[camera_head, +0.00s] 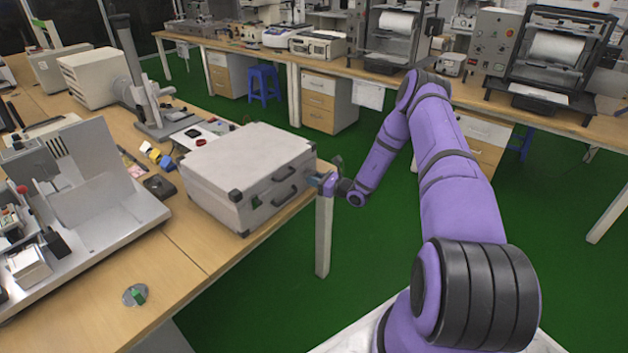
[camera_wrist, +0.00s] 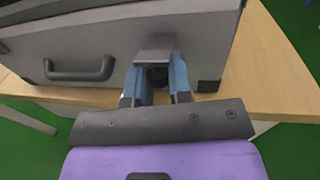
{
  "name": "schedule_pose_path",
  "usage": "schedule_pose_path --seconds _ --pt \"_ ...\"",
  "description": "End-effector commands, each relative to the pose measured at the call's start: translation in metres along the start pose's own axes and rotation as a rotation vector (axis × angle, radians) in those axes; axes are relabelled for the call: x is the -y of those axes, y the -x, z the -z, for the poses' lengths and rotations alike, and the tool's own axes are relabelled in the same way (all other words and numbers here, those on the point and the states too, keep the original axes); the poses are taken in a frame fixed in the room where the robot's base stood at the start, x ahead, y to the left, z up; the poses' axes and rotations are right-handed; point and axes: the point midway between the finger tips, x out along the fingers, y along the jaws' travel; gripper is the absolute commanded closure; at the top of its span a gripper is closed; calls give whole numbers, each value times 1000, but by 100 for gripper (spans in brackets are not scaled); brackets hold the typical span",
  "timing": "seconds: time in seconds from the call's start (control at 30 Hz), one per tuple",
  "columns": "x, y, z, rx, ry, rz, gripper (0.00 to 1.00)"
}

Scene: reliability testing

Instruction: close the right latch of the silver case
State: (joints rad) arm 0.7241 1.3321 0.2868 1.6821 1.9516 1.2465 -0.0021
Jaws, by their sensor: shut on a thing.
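The silver case (camera_head: 243,152) lies on the left wooden table with its lid down. My gripper (camera_head: 322,180) is at the right end of that face. In the wrist view, my gripper's two blue fingers (camera_wrist: 158,82) stand on either side of the grey right latch (camera_wrist: 156,46), shut on it. A black handle (camera_wrist: 80,73) is to the left of the fingers. The fingers partly hide the latch, and I cannot tell whether it is fastened.
The wooden table (camera_head: 165,285) has its edge just below the case front. A grey fixture (camera_head: 95,195) stands left of the case. A small round part (camera_head: 134,295) lies near the table's front.

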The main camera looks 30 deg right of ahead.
Motion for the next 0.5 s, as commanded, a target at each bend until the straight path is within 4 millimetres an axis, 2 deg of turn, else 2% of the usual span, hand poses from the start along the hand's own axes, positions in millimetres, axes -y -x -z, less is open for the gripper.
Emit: schedule_pose_path --seconds 0.27,0.5 --pt "-1 2 -6 -122 -19 -4 100" --pt "-1 4 -15 -327 -50 -10 100"
